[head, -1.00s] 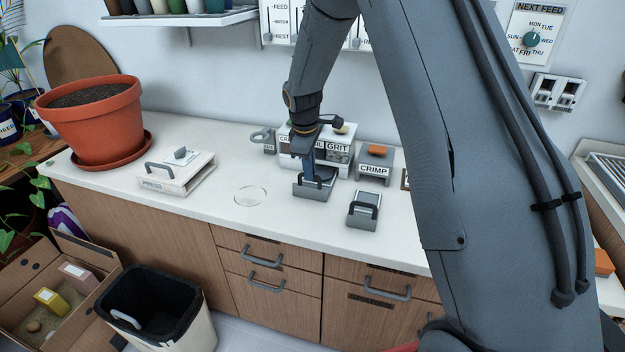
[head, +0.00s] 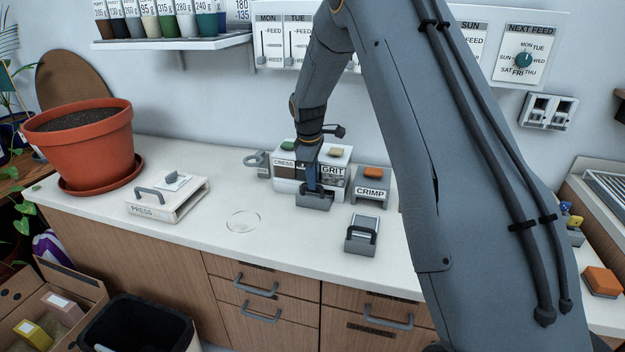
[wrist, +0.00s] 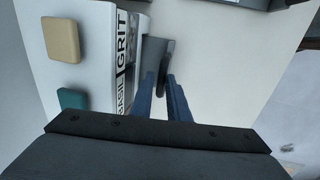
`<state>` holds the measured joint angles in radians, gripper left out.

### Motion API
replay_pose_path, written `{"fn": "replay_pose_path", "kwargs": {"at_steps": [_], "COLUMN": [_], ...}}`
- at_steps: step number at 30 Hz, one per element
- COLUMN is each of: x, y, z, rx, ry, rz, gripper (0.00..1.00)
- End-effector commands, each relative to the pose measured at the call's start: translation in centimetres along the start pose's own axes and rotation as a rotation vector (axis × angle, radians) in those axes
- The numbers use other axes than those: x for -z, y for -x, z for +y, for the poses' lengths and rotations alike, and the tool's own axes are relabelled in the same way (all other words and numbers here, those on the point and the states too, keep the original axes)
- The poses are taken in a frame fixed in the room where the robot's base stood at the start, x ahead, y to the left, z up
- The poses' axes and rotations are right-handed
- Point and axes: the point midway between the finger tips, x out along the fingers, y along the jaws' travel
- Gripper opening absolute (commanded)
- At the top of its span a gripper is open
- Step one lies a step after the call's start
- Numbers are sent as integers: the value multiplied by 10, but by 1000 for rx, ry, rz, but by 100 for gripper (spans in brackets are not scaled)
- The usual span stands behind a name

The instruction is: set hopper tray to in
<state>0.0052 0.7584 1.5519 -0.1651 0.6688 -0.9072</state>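The hopper (head: 283,183) is a white box with CRESS and GRIT labels and green and tan buttons on top. Its grey tray (head: 314,203) sits low at its front, close against the box; any small gap left is hidden. My gripper (head: 313,188) reaches down from above onto the tray's front. In the wrist view, the blue fingers of my gripper (wrist: 161,82) stand on either side of the tray's dark handle (wrist: 166,62) and appear closed on it. The hopper's side with the GRIT label (wrist: 124,55) is left of the fingers.
The CRIMP block (head: 371,190) stands right of the hopper, with a second grey handled tray (head: 362,236) in front. The counter's front is mostly clear.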

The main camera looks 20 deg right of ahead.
Motion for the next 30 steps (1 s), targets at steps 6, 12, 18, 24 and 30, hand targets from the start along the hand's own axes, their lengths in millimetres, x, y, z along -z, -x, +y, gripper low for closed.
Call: {"fn": "replay_pose_path", "kwargs": {"at_steps": [6, 12, 18, 24, 30], "x": [2, 3, 2, 1, 0], "y": [1, 2, 25, 58, 76], "z": [0, -1, 0, 1, 0], "rx": [-2, -1, -3, -4, -1], "ry": [2, 3, 2, 0, -1], "rz": [2, 2, 3, 3, 1], "gripper": [29, 29, 29, 29, 29]}}
